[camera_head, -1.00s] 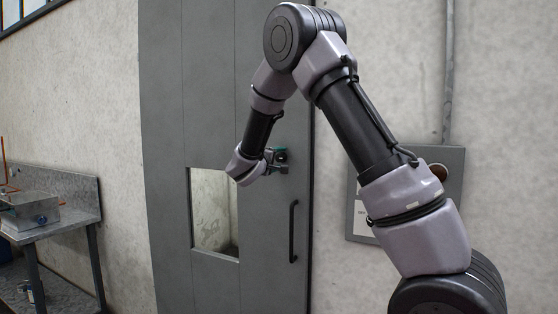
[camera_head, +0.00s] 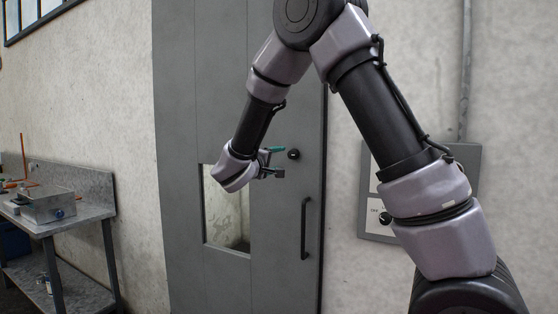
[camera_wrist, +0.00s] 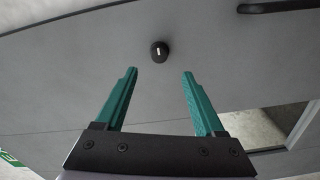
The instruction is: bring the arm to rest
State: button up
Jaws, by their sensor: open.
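My gripper (camera_head: 275,161) is open and empty in front of the grey door (camera_head: 283,230). In the wrist view its two green fingers (camera_wrist: 160,74) stand wide apart. A round black knob (camera_head: 294,154) on the door lies a little beyond the fingertips. It also shows in the wrist view (camera_wrist: 159,51), ahead of the gap, with a short white mark on it. The fingers do not appear to touch it. My arm is raised and bent, reaching from the lower right across to the door.
The door has a black handle (camera_head: 305,228) and a small window (camera_head: 227,212). A grey wall panel (camera_head: 474,185) is partly hidden behind my arm. A metal bench (camera_head: 88,216) with a metal box (camera_head: 47,204) stands at the left. Bare wall lies between bench and door.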

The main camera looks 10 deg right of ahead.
jog(key=s+d+m+g, duration=0.3)
jog(key=s+d+g, duration=0.15)
jog(key=d, duration=0.35)
jog(key=s+d+m+g, duration=0.2)
jog(key=s+d+g, duration=0.1)
jog(key=s+d, duration=0.3)
jog(key=s+d+f+m+g+y, duration=0.25)
jog(key=s+d+g+y, duration=0.2)
jog(key=s, duration=0.55)
jog(key=s+a+r+m+t+y, duration=0.4)
jog(key=s+y, duration=0.4)
jog(key=s, duration=0.3)
jog(key=a+r, duration=0.1)
jog(key=a, duration=0.1)
jog(key=shift+a+r+t, duration=0.15)
jog(key=shift+a+t, duration=0.15)
jog(key=shift+m, duration=0.25)
